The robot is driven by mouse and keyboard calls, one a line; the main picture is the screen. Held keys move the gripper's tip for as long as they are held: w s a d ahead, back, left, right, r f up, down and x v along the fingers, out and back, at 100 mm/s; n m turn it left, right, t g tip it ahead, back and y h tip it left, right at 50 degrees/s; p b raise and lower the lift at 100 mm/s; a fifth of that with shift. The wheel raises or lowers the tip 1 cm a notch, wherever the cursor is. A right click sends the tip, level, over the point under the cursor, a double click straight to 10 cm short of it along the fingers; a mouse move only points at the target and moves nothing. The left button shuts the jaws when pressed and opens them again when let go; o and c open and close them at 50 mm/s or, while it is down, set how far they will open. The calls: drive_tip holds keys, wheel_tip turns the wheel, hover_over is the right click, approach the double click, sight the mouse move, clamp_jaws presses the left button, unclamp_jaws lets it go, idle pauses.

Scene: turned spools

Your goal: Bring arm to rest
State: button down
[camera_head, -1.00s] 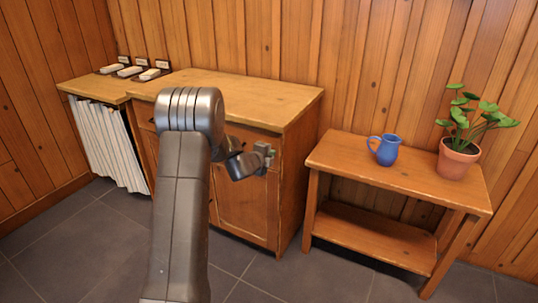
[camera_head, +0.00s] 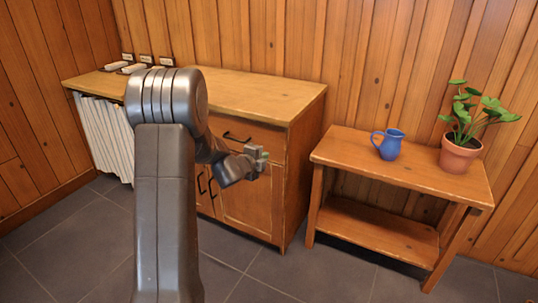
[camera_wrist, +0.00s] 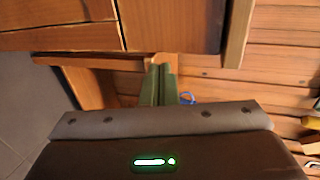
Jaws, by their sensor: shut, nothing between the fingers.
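My gripper (camera_head: 262,158) is at the end of my grey arm, in front of the wooden cabinet (camera_head: 262,92) in the head view. In the wrist view the two fingers of my gripper (camera_wrist: 160,75) lie close together, shut, with nothing held. My arm is bent, with its large upper joint hiding part of the cabinet's front and top. The gripper appears apart from the cabinet, though the exact gap cannot be told.
A side table (camera_head: 340,153) at the right holds a blue jug (camera_head: 388,146) and a potted plant (camera_head: 459,157). White objects (camera_head: 133,68) lie on the counter at the back left, above a striped curtain (camera_head: 104,135). Grey floor (camera_head: 345,275) is clear in front.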

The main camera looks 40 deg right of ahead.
drive_tip(key=v, duration=0.3)
drive_tip(key=shift+s+a+r, duration=0.1)
drive_tip(key=shift+s+a, duration=0.05)
drive_tip(key=shift+a, duration=0.25)
